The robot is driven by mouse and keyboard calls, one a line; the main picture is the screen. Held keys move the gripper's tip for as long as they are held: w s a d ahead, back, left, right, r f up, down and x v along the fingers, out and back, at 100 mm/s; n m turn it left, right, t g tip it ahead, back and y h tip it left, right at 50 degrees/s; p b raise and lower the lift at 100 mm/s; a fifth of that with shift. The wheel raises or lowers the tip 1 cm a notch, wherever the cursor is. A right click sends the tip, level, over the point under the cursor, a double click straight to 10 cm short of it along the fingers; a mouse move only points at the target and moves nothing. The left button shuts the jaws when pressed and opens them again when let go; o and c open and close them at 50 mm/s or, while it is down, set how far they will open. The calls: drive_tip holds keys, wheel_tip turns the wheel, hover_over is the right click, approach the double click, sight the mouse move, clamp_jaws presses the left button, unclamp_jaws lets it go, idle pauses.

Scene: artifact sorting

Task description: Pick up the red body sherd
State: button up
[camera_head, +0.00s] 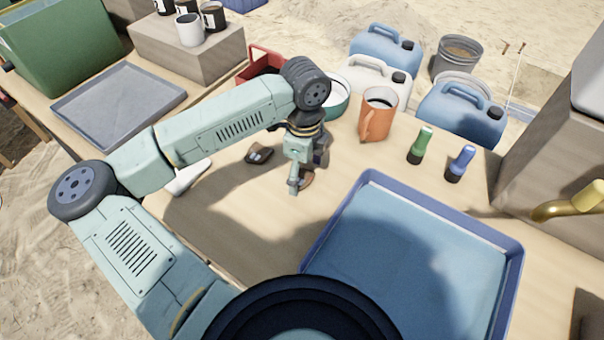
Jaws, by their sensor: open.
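A reddish-brown piece (307,179), which looks like the red body sherd, lies on the wooden table just under and beside my gripper (297,186). The gripper and wrist hide much of it. My gripper points down and is open, with its fingertips close to the table; I cannot tell if they touch the piece. A dark sherd (258,154) with a pale mark lies on the table to the left of the gripper.
A blue tray (312,232) stands at the front right and a grey tray (118,97) at the back left. An orange jug (377,116), a green bottle (420,146) and a blue bottle (460,164) stand right of the gripper. A red bin (262,62) is behind my arm.

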drive_tip(key=shift+f, duration=0.25)
drive_tip(key=shift+c, duration=0.5)
drive_tip(key=c, duration=1.1)
